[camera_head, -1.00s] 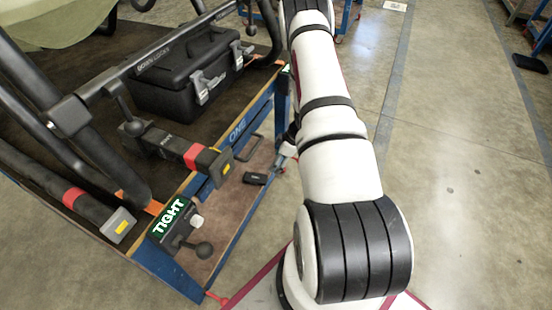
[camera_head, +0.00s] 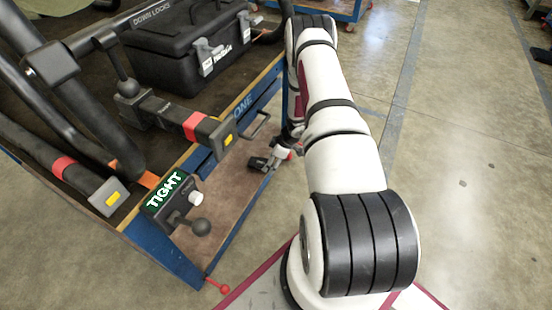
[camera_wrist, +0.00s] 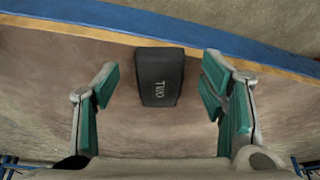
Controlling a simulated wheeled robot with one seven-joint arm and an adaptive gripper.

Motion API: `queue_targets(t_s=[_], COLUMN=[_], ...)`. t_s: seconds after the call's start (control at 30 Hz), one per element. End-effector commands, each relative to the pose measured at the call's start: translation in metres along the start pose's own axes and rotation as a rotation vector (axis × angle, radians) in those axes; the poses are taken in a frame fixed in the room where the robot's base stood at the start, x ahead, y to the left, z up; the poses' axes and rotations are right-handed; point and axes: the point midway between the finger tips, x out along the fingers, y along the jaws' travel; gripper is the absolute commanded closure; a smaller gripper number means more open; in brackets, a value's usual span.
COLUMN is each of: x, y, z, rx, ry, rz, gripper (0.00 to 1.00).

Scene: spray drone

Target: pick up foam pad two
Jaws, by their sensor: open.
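Foam pad two (camera_wrist: 160,77) is a small dark block with "TWO" printed on it. In the wrist view it lies on the brown shelf near the blue and orange edge. My gripper (camera_wrist: 158,90) is open, with green-lined fingers on the left and right of the pad and a gap on each side. In the head view my gripper (camera_head: 277,156) is small and low over the lower shelf at the cart's side, beside the dark pad (camera_head: 258,163). My arm hides part of that area.
The cart's blue edge (camera_head: 250,95) runs beside the shelf (camera_head: 225,190). Open concrete floor (camera_head: 460,160) lies to the right.

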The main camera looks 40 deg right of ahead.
Motion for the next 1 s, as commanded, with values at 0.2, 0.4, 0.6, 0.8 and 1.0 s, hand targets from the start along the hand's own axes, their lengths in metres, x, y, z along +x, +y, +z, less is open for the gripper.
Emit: queue_targets(t_s=[0.2,0.4,0.6,0.8,1.0], x=[0.0137,0.0139,0.0137,0.0137,0.0138], y=[0.0001,0.0001,0.0002,0.0002,-0.0001], z=[0.0000,-0.0004,-0.0003,-0.0002,-0.0003], rx=[0.000,0.000,0.000,0.000,0.000], ry=[0.000,0.000,0.000,0.000,0.000], rz=[0.000,0.000,0.001,0.001,0.001], gripper=[0.35,0.35,0.58,0.85,0.85])
